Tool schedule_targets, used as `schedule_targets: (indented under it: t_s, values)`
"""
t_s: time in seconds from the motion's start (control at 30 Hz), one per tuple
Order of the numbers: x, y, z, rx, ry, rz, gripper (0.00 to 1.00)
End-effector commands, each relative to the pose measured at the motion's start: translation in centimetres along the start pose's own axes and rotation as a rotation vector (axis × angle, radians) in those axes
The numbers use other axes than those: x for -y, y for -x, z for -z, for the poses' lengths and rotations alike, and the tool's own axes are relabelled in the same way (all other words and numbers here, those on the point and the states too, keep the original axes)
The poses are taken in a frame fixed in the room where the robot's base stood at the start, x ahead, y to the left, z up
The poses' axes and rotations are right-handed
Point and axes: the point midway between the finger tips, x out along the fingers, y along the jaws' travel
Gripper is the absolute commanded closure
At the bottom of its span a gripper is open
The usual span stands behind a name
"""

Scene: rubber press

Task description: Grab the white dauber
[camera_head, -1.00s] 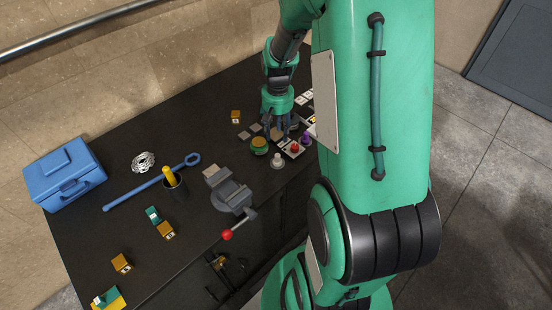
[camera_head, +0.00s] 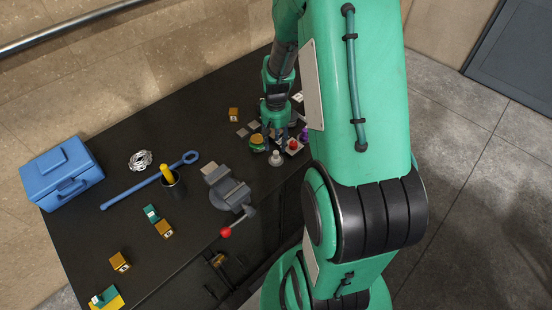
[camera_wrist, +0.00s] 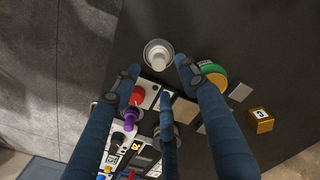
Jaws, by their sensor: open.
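The white dauber (camera_head: 275,158) stands upright near the right front edge of the black table, a small pale knob on a round base. In the wrist view the dauber (camera_wrist: 158,54) is at the top centre, between and just beyond the tips of my spread fingers. My gripper (camera_head: 277,143) points down just behind the dauber in the head view. The wrist view shows my gripper (camera_wrist: 160,80) open with nothing held. Whether a finger touches the dauber cannot be told.
A green and yellow round dauber (camera_wrist: 211,76) is close beside the right finger. A red-knobbed piece (camera_wrist: 138,96) and a purple one (camera_wrist: 130,116) sit near the left finger. A vise (camera_head: 228,188) stands left of the dauber. A wooden block (camera_wrist: 260,121) lies farther right.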

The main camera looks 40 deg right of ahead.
Motion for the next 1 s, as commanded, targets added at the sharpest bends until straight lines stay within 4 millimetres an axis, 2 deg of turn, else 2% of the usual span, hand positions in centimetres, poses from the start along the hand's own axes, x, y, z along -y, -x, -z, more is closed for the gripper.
schedule_targets:
  t_s: [0.13, 0.57, 1.0]
  values:
    - [0.0, -1.0, 0.0, 0.000, 0.000, 0.000, 0.57]
    - [0.0, -1.3, 0.0, 0.000, 0.000, 0.000, 0.57]
    - [0.1, -5.6, -0.4, 0.000, 0.000, 0.000, 0.57]
